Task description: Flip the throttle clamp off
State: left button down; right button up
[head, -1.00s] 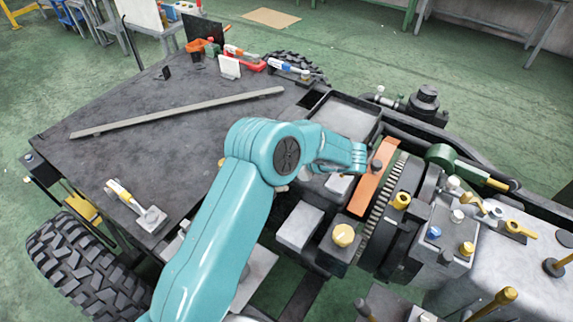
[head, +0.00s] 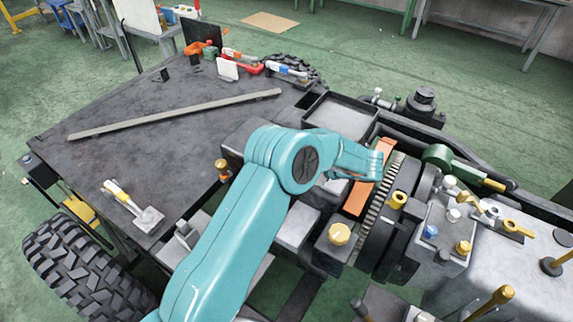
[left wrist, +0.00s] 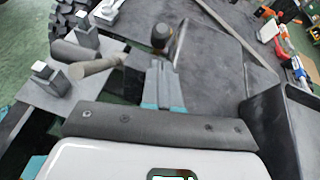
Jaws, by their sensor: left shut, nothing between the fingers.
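My left arm crosses the middle of the head view. Its hand is bent back behind the arm's elbow, so the fingertips are hidden there. In the left wrist view my left gripper (left wrist: 163,66) is shut and empty, its fingers pointing up the picture. A dark and brass round knob (left wrist: 160,38) beside a thin upright plate (left wrist: 180,45) appears just beyond the fingertips; I cannot tell whether they touch. A brass knob (head: 221,166) also shows left of my elbow in the head view. I cannot tell for sure which part is the throttle clamp. My right gripper is not in view.
Red and blue clamps (head: 287,70) stand at the deck's far edge. A grey bar (head: 180,114) lies across it. The engine block with yellow knobs (head: 396,200) is at right.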

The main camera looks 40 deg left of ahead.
pick_arm(q)
jog(key=x, duration=0.8)
jog(key=shift+b, duration=0.3)
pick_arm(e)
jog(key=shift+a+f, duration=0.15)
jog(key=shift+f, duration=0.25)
